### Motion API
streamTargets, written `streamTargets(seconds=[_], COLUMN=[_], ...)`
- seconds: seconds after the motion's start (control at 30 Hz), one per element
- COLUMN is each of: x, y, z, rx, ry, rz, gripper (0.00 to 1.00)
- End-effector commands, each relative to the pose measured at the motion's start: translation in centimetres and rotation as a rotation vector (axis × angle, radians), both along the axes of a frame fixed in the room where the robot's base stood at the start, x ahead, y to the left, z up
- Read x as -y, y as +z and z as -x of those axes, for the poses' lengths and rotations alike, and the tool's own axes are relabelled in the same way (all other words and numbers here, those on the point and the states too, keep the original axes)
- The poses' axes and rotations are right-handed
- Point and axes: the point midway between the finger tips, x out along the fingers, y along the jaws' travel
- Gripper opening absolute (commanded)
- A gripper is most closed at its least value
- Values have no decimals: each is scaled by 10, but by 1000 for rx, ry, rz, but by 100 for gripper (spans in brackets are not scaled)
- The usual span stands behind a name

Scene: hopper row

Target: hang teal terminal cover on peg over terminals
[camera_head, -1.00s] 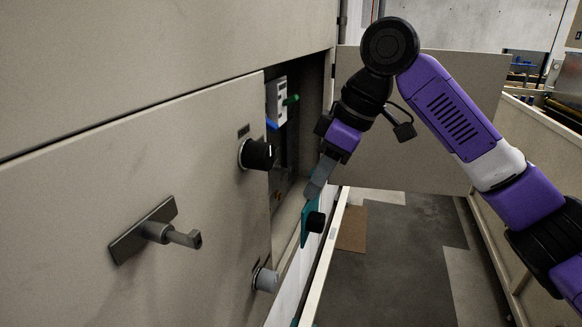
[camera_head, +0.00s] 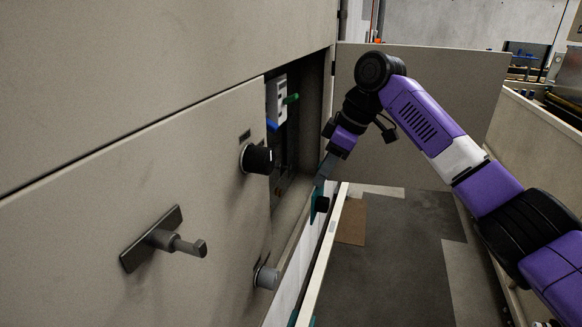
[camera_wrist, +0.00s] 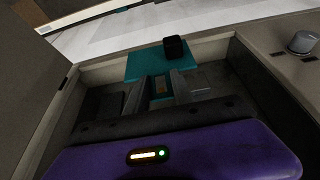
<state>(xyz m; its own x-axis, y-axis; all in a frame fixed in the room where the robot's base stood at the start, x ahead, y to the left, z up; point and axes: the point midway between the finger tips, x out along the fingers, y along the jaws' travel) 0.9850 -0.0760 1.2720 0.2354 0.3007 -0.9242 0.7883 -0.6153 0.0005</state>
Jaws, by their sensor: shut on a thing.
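The teal terminal cover (camera_head: 315,207) is a flat plate with a black knob (camera_head: 323,204). In the head view it hangs at the lower edge of the cabinet opening. My gripper (camera_head: 322,180) is shut on it from above. In the wrist view the cover (camera_wrist: 143,65) is a teal rectangle between and beyond my fingertips (camera_wrist: 160,85), its black knob (camera_wrist: 175,47) at the upper right. The peg and the terminals cannot be made out; the lower inside of the opening is dark and partly hidden.
The front panel carries a black rotary knob (camera_head: 257,158), a grey knob (camera_head: 266,277) and a T-handle (camera_head: 160,240). An open door (camera_head: 430,100) stands behind my arm.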

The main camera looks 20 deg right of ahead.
Motion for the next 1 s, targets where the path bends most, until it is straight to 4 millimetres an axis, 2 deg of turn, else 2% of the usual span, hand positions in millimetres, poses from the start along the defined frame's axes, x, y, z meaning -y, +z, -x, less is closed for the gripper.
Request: streamTargets(seconds=[0.23, 0.7, 1.0], x=[-3, -36, -44], y=[1, 0, 0], z=[-2, -27, -34], rx=[1, 1, -1], ry=[1, 2, 0], rz=[-1, 0, 1], gripper=[0, 0, 0])
